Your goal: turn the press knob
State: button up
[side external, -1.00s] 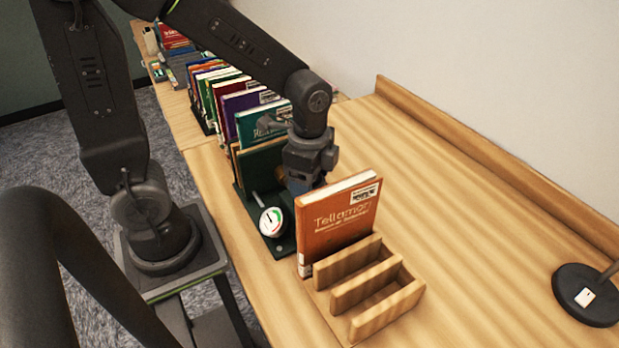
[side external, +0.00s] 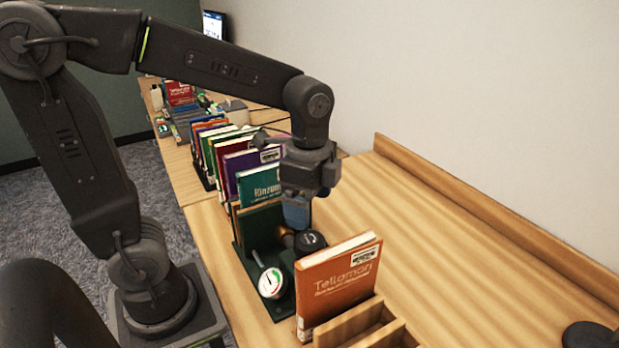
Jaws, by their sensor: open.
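The dark green press (side external: 280,295) stands on the wooden table with a white dial gauge (side external: 271,283) on its near left side. A round black knob (side external: 310,241) sits on top of the press. My gripper (side external: 297,222) points down just above and slightly left of the knob in the picture. It is open and holds nothing that I can see. Its fingertips are partly blurred, and I cannot tell whether they touch the knob.
An orange book (side external: 338,285) stands in a wooden slotted rack (side external: 350,326) right in front of the press. A teal book (side external: 260,186) and a row of several books stand behind.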

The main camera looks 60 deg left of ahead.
jog(key=shift+r, duration=2.4)
jog(key=s+a+f+n+t, duration=0.1)
jog(key=s+n+t, duration=0.4)
jog(key=n, duration=0.6)
jog(key=shift+s+f+t, duration=0.25)
jog(key=shift+s+t, duration=0.05)
jog(key=shift+s, duration=0.8)
jog(key=shift+w, duration=0.1)
